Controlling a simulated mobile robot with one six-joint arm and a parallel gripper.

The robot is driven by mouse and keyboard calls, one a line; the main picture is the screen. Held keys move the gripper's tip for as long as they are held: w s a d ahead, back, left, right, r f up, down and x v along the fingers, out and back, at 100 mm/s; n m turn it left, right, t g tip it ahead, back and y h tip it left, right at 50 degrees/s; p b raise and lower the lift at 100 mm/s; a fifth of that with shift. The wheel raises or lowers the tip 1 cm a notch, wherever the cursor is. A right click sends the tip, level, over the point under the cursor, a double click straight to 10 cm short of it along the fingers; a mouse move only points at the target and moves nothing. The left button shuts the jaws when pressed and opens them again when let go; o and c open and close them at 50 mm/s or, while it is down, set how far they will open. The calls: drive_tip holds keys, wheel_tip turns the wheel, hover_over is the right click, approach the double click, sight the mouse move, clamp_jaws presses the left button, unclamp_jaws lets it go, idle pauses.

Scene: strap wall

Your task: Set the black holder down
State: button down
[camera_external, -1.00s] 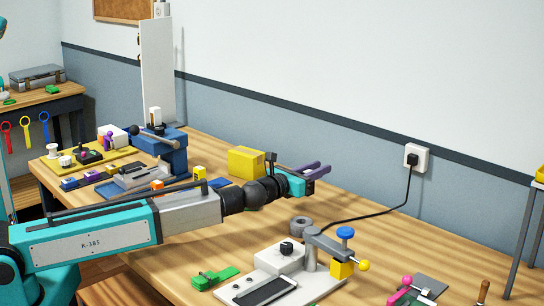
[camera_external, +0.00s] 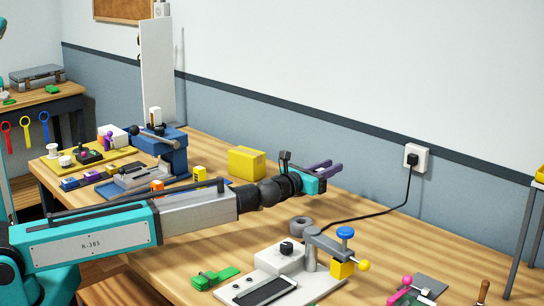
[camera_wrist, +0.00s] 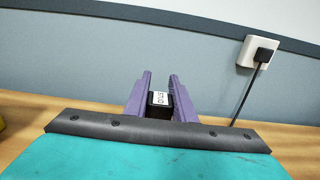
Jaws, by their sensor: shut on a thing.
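My gripper (camera_external: 330,170) has purple fingers and reaches out over the right part of the wooden bench, towards the wall. In the wrist view my gripper (camera_wrist: 160,95) is shut on the black holder (camera_wrist: 157,111), a small dark block with a white label on its upper part. The fingers stand on both sides of it. In the external view I cannot make out the holder between the fingers. Its underside is hidden, so I cannot tell how far it is above the bench.
A black cord runs from the wall socket (camera_external: 417,157).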

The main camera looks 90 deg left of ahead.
drive_tip(key=shift+f+b, duration=0.45)
drive_tip(key=shift+f, duration=1.25)
drive_tip(key=shift+f, duration=0.2)
drive_tip(key=c, duration=1.5)
unclamp_jaws()
drive_tip(key=shift+r, duration=0.1)
drive_tip(key=shift+r, duration=0.15)
drive_tip(key=shift+v, duration=6.05)
